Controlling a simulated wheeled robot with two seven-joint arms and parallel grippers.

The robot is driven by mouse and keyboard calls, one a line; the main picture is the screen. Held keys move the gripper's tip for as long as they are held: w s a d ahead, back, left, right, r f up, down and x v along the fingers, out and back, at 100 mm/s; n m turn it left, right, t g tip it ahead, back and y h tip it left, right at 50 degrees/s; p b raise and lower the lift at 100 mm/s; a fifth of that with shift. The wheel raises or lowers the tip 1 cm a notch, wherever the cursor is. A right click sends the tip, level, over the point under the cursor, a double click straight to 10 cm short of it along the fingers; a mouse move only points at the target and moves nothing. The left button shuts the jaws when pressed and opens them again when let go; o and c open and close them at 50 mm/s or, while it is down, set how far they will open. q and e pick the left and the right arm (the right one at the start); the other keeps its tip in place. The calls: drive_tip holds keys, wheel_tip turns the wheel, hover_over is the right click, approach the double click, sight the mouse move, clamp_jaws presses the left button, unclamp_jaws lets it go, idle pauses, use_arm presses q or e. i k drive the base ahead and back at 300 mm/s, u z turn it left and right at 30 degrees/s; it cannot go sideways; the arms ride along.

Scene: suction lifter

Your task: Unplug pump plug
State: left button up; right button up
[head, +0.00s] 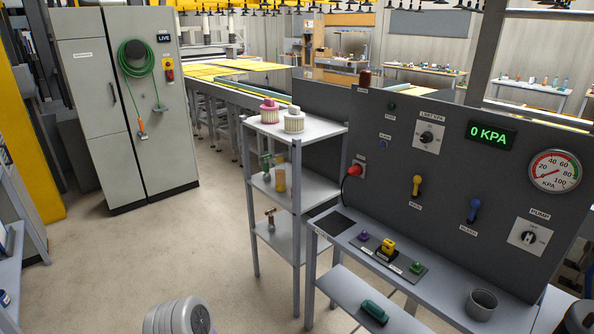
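A red plug (354,170) sits at a light socket plate (361,168) on the left part of the dark control panel (450,165). It appears to be seated there, and a black cord loops down from it toward the bench. The pump switch (528,237), a dark knob on a white plate labelled PUMP, is at the lower right of the panel. The display (492,132) reads 0 KPA. A rounded grey part of mine shows at the bottom left and a dark part, possibly mine, at the bottom right edge. Neither gripper's fingers show.
A bench (445,297) below the panel holds small coloured parts and a grey cup (481,303). A grey shelf rack (297,145) stands left of the panel, close to the plug. A tall cabinet (122,100) stands at the back left. The floor between is clear.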

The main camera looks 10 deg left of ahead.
sight(355, 170)
drive_tip(key=u, duration=0.85)
drive_tip(key=i, duration=1.6)
drive_tip(key=z, duration=0.65)
